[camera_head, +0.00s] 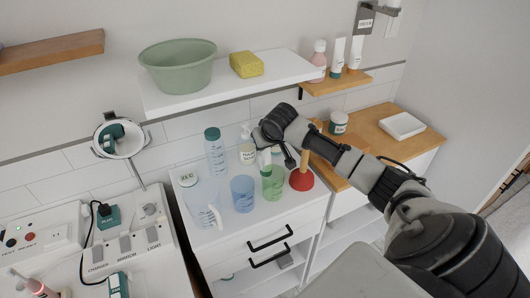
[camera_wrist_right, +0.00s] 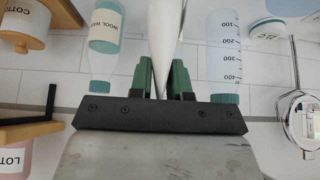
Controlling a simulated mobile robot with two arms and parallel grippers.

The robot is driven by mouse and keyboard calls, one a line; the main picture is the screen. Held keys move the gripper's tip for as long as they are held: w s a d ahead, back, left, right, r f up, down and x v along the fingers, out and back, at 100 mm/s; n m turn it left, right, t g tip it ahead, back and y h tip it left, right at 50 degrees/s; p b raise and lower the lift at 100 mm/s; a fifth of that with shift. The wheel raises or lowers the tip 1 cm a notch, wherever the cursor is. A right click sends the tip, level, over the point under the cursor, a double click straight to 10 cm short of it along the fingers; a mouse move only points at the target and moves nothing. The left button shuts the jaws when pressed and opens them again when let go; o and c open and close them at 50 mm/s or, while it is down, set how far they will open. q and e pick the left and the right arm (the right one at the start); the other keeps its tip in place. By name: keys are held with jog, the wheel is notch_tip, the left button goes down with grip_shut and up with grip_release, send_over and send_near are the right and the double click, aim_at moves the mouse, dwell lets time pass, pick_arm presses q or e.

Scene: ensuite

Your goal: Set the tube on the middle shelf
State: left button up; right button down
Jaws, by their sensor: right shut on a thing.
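My right gripper (camera_wrist_right: 165,80) is shut on a white tube (camera_wrist_right: 164,35), which stands out between its green fingertips in the right wrist view. In the head view the right arm reaches in from the right, and its gripper (camera_head: 277,152) is over the back of the white counter, below the white wall shelf. The held tube is mostly hidden there. The white shelf (camera_head: 290,66) carries a green basin (camera_head: 178,68) and a yellow sponge (camera_head: 246,64). A small wooden shelf (camera_head: 348,80) to its right carries a pink bottle and two white tubes. The left gripper is out of view.
Below the gripper, the counter (camera_head: 215,235) holds several cups and bottles, including a blue cup (camera_head: 242,194), a green cup (camera_head: 272,183) and a teal-capped bottle (camera_head: 214,152). A red plunger (camera_head: 301,179) stands beside them. A round mirror (camera_head: 120,137) is at left. The white shelf's right part is bare.

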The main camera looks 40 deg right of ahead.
aim_at(265, 154)
jog(key=shift+f+p, duration=0.4)
jog(key=shift+f, duration=1.9)
jog(key=c, duration=1.1)
grip_release()
